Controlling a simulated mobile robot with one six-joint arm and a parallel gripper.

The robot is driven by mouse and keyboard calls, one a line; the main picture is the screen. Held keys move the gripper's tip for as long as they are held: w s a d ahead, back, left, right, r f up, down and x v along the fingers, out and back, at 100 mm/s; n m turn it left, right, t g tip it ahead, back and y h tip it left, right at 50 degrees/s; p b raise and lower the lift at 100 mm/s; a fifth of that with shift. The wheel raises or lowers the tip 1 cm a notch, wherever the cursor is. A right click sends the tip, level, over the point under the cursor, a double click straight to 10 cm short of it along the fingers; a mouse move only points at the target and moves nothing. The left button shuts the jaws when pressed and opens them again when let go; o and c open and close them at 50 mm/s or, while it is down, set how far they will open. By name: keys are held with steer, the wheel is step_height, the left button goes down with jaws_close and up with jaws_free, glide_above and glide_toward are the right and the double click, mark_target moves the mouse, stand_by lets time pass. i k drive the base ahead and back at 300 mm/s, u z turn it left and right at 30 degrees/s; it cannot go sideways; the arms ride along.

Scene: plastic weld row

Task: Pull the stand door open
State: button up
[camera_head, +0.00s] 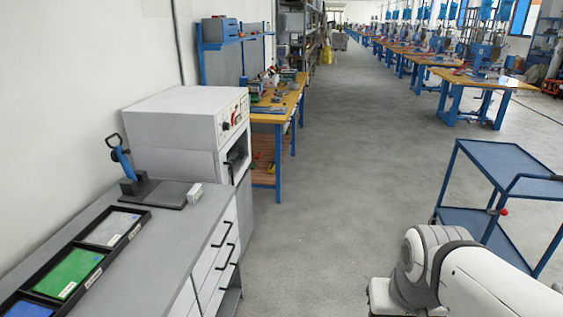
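A white oven-like unit (185,130) stands by the left wall, with a control panel with knobs (234,116) on its front. Below the panel, a dark handle (236,160) shows on the front, seen at a steep angle. The grey stand (246,208) under the unit is mostly hidden behind the counter, and I cannot make out a stand door or whether it is open or shut. My white arm link shows at the lower right. My gripper is outside the view.
A grey counter (165,235) with white drawers (213,262) and black handles lines the left, holding a lever tool (122,160) and a black tray of coloured sheets (70,265). A blue cart (505,172) stands at right. The grey aisle floor (330,190) between is clear.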

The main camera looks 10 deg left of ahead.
mark_target(244, 198)
steer(key=i, duration=2.5)
steer(key=u, duration=2.2)
